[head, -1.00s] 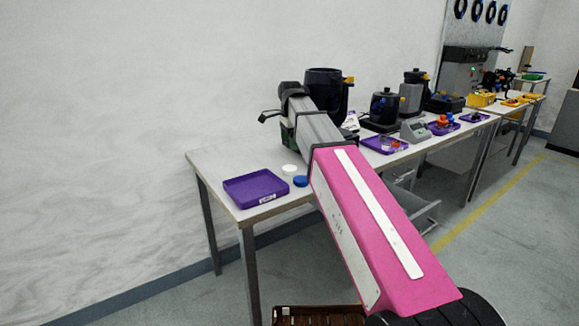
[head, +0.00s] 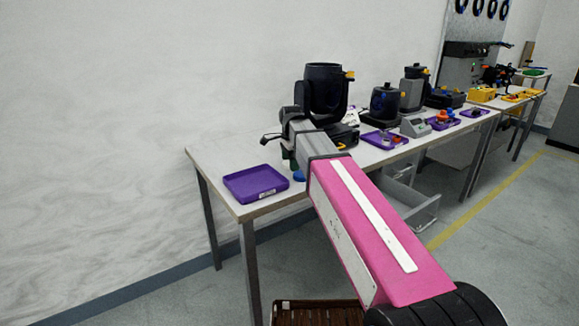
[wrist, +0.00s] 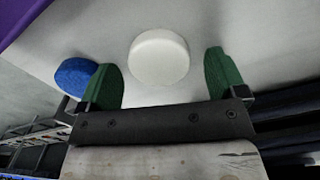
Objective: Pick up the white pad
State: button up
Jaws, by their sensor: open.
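The white pad (wrist: 159,57) is a round white disc on the pale table top, in the middle of the wrist view. My gripper (wrist: 163,75) is open, with one green finger to the left of the pad and one to the right. The pad shows between the fingers, toward their tips, with a gap on each side. In the head view my gripper (head: 289,157) is low over the table, mostly behind my arm, and the white pad is hidden there.
A blue pad (wrist: 75,77) lies just outside the left finger; a sliver of it shows in the head view (head: 298,176). A purple tray (head: 256,184) is to the left on the table (head: 215,157). A large black par can (head: 325,90) stands behind my wrist.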

jog(key=shift+f, duration=0.2)
jog(key=c, duration=1)
jog(key=shift+r, duration=0.1)
